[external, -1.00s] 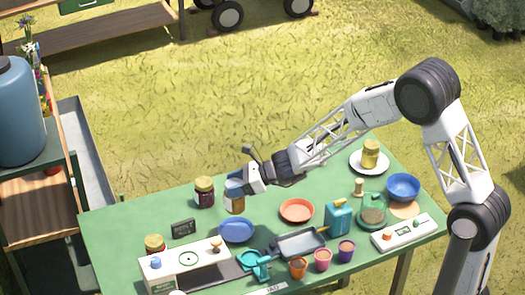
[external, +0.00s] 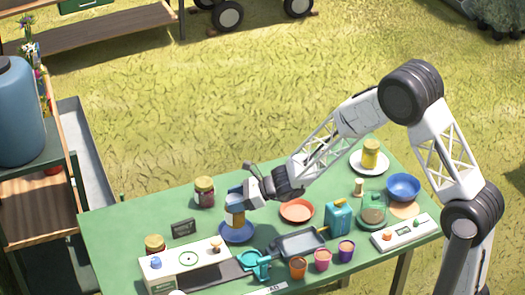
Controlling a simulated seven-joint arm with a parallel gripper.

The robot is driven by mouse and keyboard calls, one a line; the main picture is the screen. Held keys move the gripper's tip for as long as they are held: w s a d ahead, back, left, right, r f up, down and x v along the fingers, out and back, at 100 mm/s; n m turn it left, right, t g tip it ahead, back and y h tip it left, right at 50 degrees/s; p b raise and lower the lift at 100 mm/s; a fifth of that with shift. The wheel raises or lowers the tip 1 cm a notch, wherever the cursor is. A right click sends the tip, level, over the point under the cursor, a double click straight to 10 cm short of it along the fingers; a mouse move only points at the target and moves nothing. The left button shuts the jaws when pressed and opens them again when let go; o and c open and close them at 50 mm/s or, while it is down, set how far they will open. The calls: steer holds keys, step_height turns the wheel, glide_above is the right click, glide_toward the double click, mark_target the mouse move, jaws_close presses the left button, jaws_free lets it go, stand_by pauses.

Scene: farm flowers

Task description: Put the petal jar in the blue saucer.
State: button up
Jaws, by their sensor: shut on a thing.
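I cannot tell whether the bottom touches the saucer. The jar hides the saucer's back part.
An orange plate (external: 297,211) and a grey tray (external: 299,245) are to the right. A black sign (external: 183,228) and a white panel (external: 188,259) stand left. Several small pots line the front. The table's (external: 120,225) back left is clear.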

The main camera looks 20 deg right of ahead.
stand_by(0.3)
steer(key=shift+f, duration=1.9)
steer(key=o, duration=1.4)
steer(key=shift+f, duration=0.15)
steer(key=shift+c, duration=0.2)
steer(key=v, duration=1.2)
